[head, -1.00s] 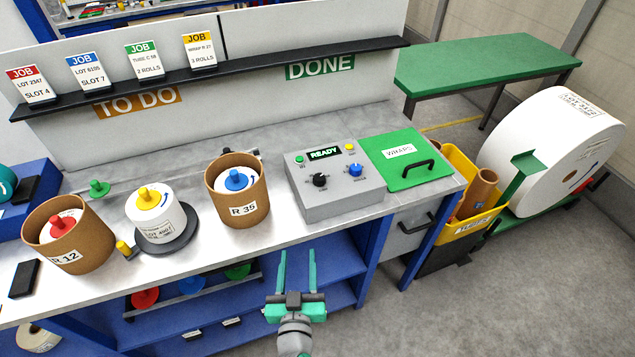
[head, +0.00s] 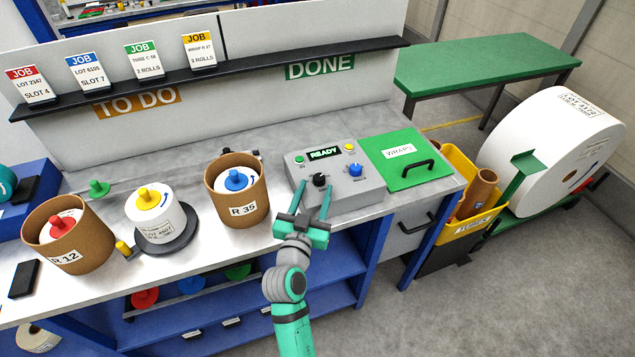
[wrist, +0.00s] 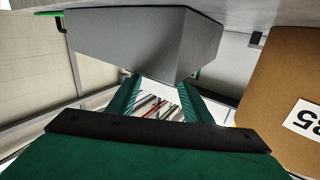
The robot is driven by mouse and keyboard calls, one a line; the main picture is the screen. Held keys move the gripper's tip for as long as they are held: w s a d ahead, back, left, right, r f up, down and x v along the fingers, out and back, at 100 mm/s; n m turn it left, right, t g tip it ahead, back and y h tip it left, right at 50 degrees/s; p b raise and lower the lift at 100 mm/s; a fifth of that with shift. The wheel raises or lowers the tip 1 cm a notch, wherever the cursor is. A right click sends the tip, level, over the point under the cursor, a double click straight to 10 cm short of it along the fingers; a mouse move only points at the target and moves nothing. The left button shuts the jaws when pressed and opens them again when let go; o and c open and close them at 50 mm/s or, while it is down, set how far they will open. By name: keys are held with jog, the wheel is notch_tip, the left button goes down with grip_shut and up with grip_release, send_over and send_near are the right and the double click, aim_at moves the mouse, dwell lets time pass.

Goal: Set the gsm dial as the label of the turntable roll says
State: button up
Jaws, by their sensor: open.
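The grey control box (head: 341,196) stands on the bench with a lit READY display (head: 324,153). In the wrist view the box (wrist: 145,45) shows beyond my fingers (wrist: 160,95).
A brown tube marked R 35 (head: 239,190) stands left of the box. The green WRAPS lid (head: 404,158) is at its right. Tube R 12 (head: 66,235) and a small yellow peg (head: 123,248) are farther left.

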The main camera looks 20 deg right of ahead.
aim_at(318, 182)
jog(key=x, duration=0.3)
jog(key=shift+w, duration=0.2)
jog(key=shift+d, duration=0.2)
jog(key=shift+c, duration=0.7)
jog(key=c, duration=0.9)
